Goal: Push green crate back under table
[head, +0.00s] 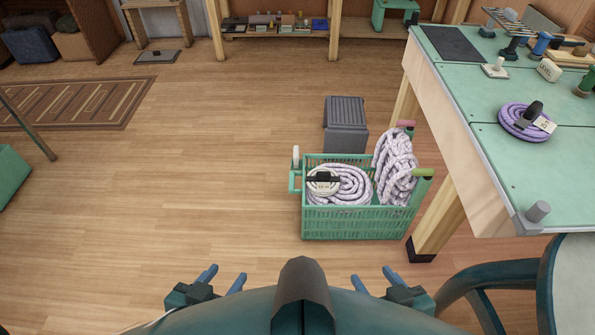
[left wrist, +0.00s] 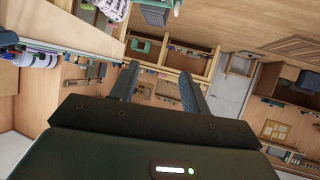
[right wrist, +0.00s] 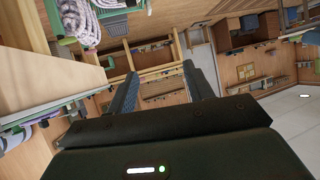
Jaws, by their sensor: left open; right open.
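The green crate (head: 352,222) stands on the wood floor right of centre in the head view, beside the near leg of the table (head: 455,130). It holds coiled white rope (head: 350,186) with a dark band and round tag, and a second rope bundle (head: 395,168) upright at its right end. Part of the crate also shows in the right wrist view (right wrist: 118,12). My left gripper (head: 222,279) and my right gripper (head: 376,281) are both open and empty at the bottom of the head view, apart from the crate.
A dark grey step stool (head: 345,122) stands just behind the crate. The table's wooden leg (head: 438,222) is close to the crate's right side. A teal chair (head: 500,285) is at the lower right. The floor left of the crate is clear up to a brown rug (head: 75,103).

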